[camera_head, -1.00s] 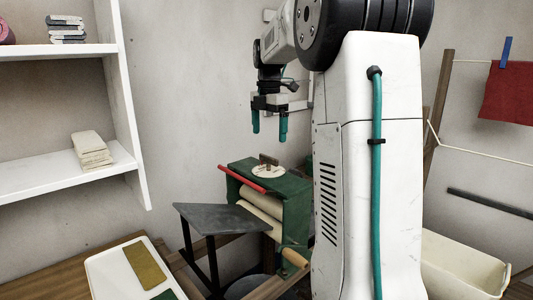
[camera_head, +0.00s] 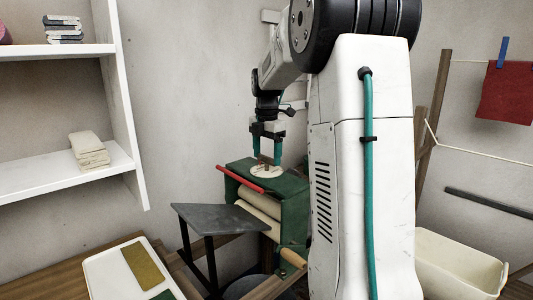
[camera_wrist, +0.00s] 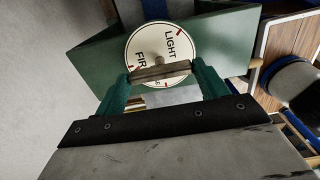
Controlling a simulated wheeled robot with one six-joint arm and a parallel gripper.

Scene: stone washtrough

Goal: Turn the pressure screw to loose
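The pressure screw has a brown cross-bar handle (camera_wrist: 160,72) above a round cream dial (camera_head: 267,171) on top of the green wringer (camera_head: 290,190). In the wrist view the dial (camera_wrist: 162,48) shows "LIGHT" at the right, "FIR" at the lower left and a last "E" at the bottom. Red marks show on it. The handle covers part of the lettering. My gripper (camera_head: 267,160) points down over the dial. Its teal fingers (camera_wrist: 162,78) stand at the two ends of the handle and appear to touch it there.
A red bar (camera_head: 240,179) runs along the wringer's front edge, above cream rollers (camera_head: 258,207). A grey sloped board (camera_head: 215,217) stands before it. White shelves (camera_head: 70,170) are at the left. A cream tub (camera_head: 455,270) stands at the right, below a hanging red cloth (camera_head: 507,92).

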